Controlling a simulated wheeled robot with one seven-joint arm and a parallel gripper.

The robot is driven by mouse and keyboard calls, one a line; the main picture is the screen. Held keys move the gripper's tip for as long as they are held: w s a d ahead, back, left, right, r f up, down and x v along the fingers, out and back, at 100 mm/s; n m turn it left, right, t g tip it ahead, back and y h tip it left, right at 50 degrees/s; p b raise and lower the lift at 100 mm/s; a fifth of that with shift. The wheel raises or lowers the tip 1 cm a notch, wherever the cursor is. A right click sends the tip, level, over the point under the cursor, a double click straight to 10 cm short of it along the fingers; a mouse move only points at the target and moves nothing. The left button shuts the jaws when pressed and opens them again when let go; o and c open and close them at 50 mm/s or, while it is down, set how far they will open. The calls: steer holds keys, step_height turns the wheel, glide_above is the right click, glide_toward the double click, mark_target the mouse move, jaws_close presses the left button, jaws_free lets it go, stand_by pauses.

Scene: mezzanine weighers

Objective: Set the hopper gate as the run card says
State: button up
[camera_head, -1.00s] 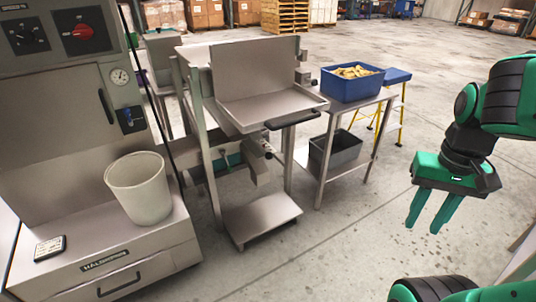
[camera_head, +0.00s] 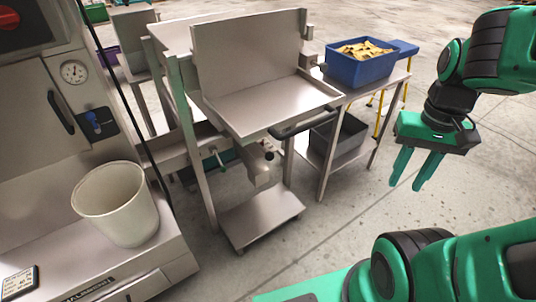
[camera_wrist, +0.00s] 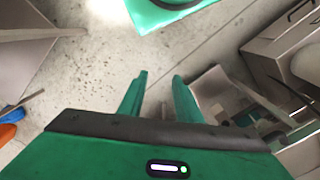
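A steel hopper-like pan (camera_head: 270,105) with a tall back plate stands on a metal frame in the middle of the head view. A dark handle bar (camera_head: 305,122) runs along its front right edge. Below the pan is a steel chute-like part (camera_head: 257,165) with small knobs; I cannot tell which part is the gate or how it is set. A small dark card or display (camera_head: 20,283) lies on the ledge at lower left; its writing is too small to read. My gripper (camera_head: 407,184) is open and empty, in the air right of the stand. In the wrist view its fingers (camera_wrist: 160,78) are apart over bare floor.
A white bucket (camera_head: 118,205) stands on the left machine's ledge. A blue bin (camera_head: 360,70) of yellowish pieces sits on a side table (camera_head: 388,84), with a grey bin (camera_head: 340,140) on its lower shelf. The floor in front and right is clear.

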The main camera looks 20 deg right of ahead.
steer(key=o, duration=0.5)
steer(key=shift+s+r, duration=0.1)
steer(key=shift+s, duration=0.1)
steer(key=m+t+y, duration=0.9)
steer(key=m+t, duration=0.7)
steer(key=m, duration=1)
glide_toward(270, 156)
steer(key=w+f, duration=0.1)
steer(key=w, duration=0.1)
steer(key=x, duration=0.9)
steer(key=shift+w+f, duration=0.2)
steer(key=shift+f, duration=0.1)
